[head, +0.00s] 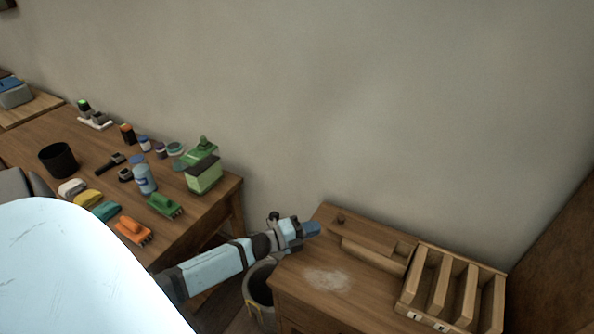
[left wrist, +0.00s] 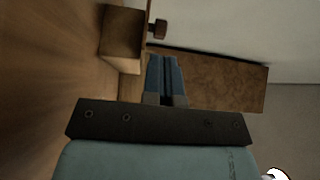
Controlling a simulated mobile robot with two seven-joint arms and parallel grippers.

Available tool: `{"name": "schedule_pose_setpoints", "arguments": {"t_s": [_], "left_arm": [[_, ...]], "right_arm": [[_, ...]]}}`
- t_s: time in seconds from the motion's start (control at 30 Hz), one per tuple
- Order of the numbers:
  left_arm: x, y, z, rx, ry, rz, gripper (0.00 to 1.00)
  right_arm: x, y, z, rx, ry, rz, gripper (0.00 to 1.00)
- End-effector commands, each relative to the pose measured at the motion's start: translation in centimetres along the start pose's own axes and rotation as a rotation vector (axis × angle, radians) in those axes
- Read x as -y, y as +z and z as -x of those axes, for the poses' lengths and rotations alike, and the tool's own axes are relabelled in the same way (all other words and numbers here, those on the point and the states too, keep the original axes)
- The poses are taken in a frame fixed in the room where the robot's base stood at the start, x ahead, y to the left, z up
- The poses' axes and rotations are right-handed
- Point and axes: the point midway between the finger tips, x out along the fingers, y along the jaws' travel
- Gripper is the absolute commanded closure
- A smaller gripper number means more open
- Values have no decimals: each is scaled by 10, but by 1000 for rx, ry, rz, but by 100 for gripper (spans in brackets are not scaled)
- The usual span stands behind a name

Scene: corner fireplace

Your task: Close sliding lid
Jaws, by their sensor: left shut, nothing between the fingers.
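A long wooden box (head: 370,257) lies on the small wooden table, with a flat wooden lid (head: 368,232) on top. The lid has a small dark knob (head: 341,219) near its left end, and that end sticks out to the left past the box. My left gripper (head: 314,228) is shut and empty, just left of the lid's knob end. In the left wrist view, the blue fingers (left wrist: 166,75) are together, beside the block-like wooden end (left wrist: 122,50) and the knob (left wrist: 158,28). I see a gap between fingers and knob. My right gripper is not in view.
A wooden rack (head: 455,287) with upright dividers and number labels stands at the box's right end. A grey bin (head: 259,291) stands on the floor left of the small table. A workbench (head: 110,185) at left holds brushes, jars and a green box. The wall is close behind.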

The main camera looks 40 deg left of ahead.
Motion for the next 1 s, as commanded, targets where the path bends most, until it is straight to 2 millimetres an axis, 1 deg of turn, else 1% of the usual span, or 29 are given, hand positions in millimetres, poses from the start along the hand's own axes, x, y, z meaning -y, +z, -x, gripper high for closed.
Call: {"name": "schedule_pose_setpoints", "arguments": {"t_s": [0.03, 0.1, 0.2, 0.3, 0.47, 0.8, 0.87, 1.0], "left_arm": [[2, 0, -12, -1, -2, 0, 100], [2, 0, -24, 0, -2, 0, 100], [2, 0, -38, -1, -1, 0, 100], [1, 0, -47, 0, 0, 0, 100], [0, 0, -52, -1, 0, 0, 100], [0, -2, -53, -1, 0, 1, 100], [0, -5, -56, -1, 0, 1, 100], [0, -24, -69, -2, -2, 2, 100]], "right_arm": [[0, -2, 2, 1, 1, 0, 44], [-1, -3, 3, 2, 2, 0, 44], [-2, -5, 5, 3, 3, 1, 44], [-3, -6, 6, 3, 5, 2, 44], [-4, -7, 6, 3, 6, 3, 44], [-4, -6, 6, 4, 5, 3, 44], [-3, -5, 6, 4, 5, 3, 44], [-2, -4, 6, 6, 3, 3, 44]]}}
